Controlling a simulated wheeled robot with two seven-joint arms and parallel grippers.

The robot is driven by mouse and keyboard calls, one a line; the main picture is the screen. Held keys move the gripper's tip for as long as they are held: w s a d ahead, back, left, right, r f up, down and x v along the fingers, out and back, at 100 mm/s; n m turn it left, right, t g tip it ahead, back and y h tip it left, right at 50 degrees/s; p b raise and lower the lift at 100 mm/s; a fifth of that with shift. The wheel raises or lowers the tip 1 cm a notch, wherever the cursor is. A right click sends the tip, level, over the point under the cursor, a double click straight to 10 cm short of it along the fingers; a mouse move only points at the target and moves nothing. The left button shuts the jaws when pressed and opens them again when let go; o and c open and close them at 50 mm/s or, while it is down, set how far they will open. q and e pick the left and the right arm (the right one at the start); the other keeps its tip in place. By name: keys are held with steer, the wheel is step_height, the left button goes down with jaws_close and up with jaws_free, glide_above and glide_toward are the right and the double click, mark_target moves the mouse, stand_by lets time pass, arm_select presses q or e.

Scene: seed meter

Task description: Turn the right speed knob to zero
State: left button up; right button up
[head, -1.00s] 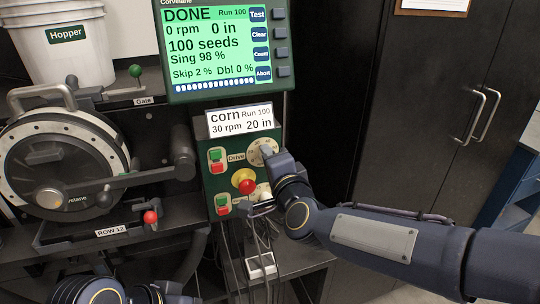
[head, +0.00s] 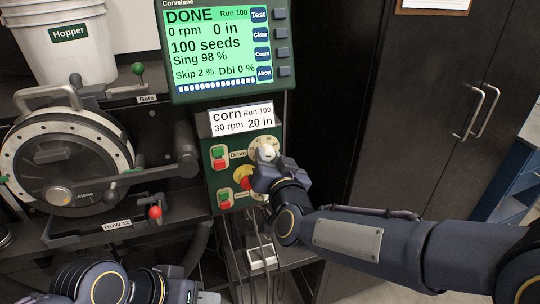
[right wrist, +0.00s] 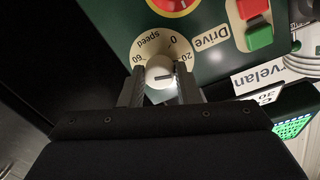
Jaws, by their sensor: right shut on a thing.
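The speed knob (head: 266,152) is a pale round knob on a cream dial at the upper right of the green control panel (head: 213,186). In the right wrist view the knob (right wrist: 159,70) sits between the two fingers, over a dial (right wrist: 179,46) marked 0, 20, 60 and "speed". My right gripper (right wrist: 160,88) is shut on it. A dark line shows on the knob's face; I cannot tell its exact reading. In the head view my right gripper (head: 268,168) covers the panel's lower right. My left gripper (head: 207,297) is low at the bottom edge, partly cut off, away from the panel.
A red mushroom button on a yellow ring (head: 244,181) is close beside my right gripper. Green and red Drive buttons (head: 218,157) are on the left. The monitor (head: 228,50) reads DONE, 0 rpm. A card (head: 241,119) reads corn, 30 rpm. Cables hang below the panel.

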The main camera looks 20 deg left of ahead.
steer(key=n, duration=0.5)
steer(key=shift+f, duration=0.15)
steer(key=shift+f+n+t, duration=0.1)
steer(key=shift+n+t, duration=0.2)
steer(key=shift+n, duration=2.1)
steer(key=o, duration=1)
steer(key=shift+c, duration=0.2)
steer(key=v, duration=0.7)
steer(key=shift+s+d, duration=0.25)
steer(key=shift+s, duration=0.1)
